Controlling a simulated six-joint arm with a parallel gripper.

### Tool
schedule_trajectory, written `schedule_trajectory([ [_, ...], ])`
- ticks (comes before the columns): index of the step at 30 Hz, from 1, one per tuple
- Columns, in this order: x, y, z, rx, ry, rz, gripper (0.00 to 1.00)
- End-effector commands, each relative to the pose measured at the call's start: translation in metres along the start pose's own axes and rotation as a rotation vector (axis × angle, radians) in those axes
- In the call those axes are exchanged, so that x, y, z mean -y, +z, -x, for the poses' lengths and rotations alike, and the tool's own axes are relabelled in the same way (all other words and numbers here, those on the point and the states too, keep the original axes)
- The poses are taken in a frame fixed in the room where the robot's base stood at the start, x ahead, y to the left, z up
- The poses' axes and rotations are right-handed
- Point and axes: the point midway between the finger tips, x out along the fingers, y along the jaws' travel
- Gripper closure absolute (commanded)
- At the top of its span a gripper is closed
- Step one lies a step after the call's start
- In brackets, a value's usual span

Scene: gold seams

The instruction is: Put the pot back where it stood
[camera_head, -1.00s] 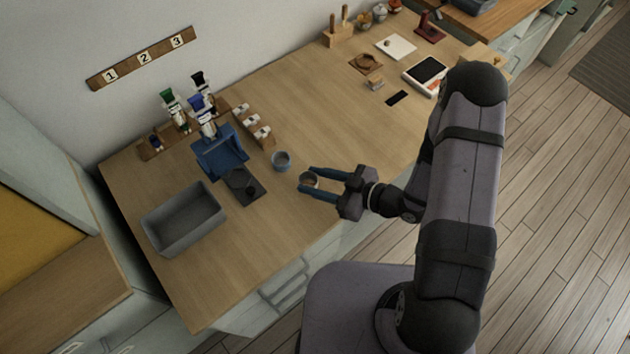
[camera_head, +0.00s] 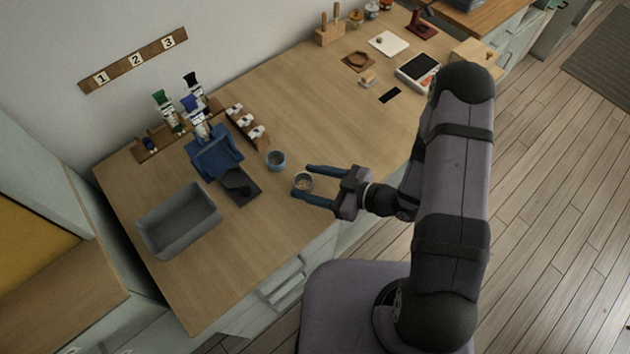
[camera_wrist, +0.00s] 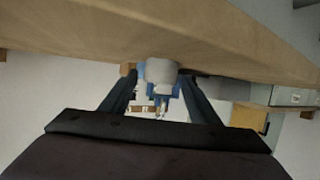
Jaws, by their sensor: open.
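In the wrist view the pale pot (camera_wrist: 160,72) shows between the dark fingers, with a gap on each side. The spot under the pot is hidden.
A blue stand (camera_head: 213,163) and a dark mat (camera_head: 243,196) lie left of the cup. A grey bin (camera_head: 178,220) is further left. A black strip (camera_head: 390,95) lies right; the counter middle is clear.

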Motion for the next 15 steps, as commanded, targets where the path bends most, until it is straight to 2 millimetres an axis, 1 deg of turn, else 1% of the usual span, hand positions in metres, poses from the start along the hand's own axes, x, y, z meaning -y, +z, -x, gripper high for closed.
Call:
schedule_trajectory([
  [4, 0.0, -0.005, 0.002, 0.0, 0.0, 0.0, 0.44],
  [7, -0.001, -0.002, 0.009, 0.0, 0.004, -0.001, 0.44],
  [11, -0.002, -0.001, 0.024, 0.001, 0.006, -0.002, 0.44],
  [15, -0.002, -0.002, 0.045, 0.0, 0.007, 0.0, 0.44],
])
